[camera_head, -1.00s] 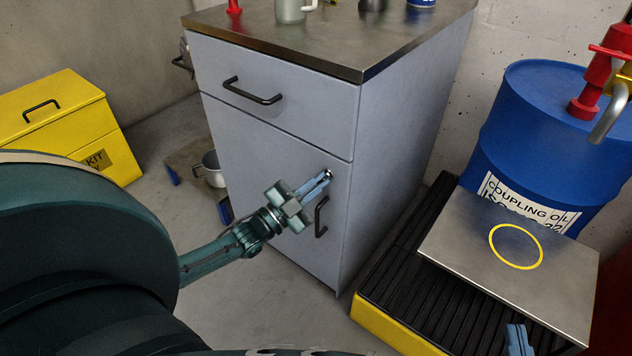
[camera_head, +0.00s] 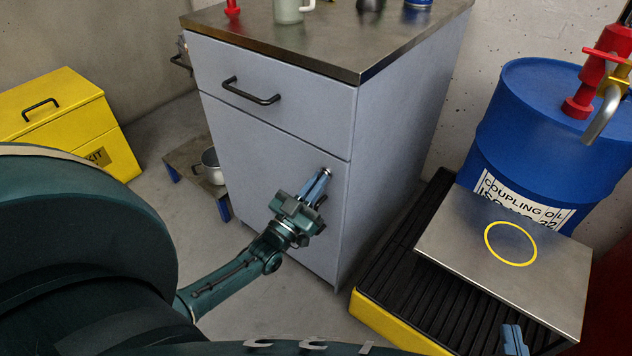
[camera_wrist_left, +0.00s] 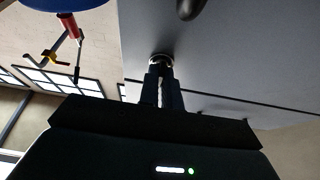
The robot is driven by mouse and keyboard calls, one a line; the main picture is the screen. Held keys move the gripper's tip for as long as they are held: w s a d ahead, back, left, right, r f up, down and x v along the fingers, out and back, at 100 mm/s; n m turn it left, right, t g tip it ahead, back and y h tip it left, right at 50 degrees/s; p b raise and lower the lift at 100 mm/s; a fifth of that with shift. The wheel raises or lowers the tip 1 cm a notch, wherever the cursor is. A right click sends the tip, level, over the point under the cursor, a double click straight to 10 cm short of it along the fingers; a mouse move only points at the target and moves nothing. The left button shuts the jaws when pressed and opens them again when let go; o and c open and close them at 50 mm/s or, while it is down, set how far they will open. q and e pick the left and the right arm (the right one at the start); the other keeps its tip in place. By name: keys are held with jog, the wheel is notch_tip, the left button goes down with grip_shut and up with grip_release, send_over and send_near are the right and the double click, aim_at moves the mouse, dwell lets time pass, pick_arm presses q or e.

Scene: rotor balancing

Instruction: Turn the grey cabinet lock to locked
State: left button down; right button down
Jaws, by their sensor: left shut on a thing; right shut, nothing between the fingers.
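The grey cabinet (camera_head: 270,190) stands upright with its drawer and lower door closed. Its small lock (camera_head: 327,172) is near the top right of the door and is mostly covered by my fingers. My left gripper (camera_head: 320,180) is shut on the lock, its fingers pointing up and slightly right. In the left wrist view the lock's round metal rim (camera_wrist_left: 161,58) shows at the fingertips (camera_wrist_left: 160,70). Which way the lock is turned cannot be made out. My right gripper (camera_head: 514,340) is shut and empty at the bottom edge, away from the cabinet.
The dark door handle sits just behind my left gripper. A yellow kit box (camera_head: 60,120) is at left. A low stand with a pot (camera_head: 212,168) is beside the cabinet. At right are a blue drum (camera_head: 540,130) and a metal plate (camera_head: 470,250) over a black grating.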

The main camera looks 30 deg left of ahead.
dwell(0.3)
pick_arm(q)
jog(key=c, duration=1.6)
grip_release()
pick_arm(e)
jog(key=shift+w+r, duration=0.15)
jog(key=shift+w, duration=0.05)
pick_arm(q)
jog(key=d+p+v, duration=0.1)
jog(key=v, duration=1.2)
jog(key=shift+a, duration=0.4)
pick_arm(e)
jog(key=shift+s+d+f+m+g+h, duration=0.2)
jog(key=shift+m+g+h, duration=0.1)
jog(key=shift+g, duration=0.2)
jog(key=shift+w+r, duration=0.1)
jog(key=shift+r, duration=0.05)
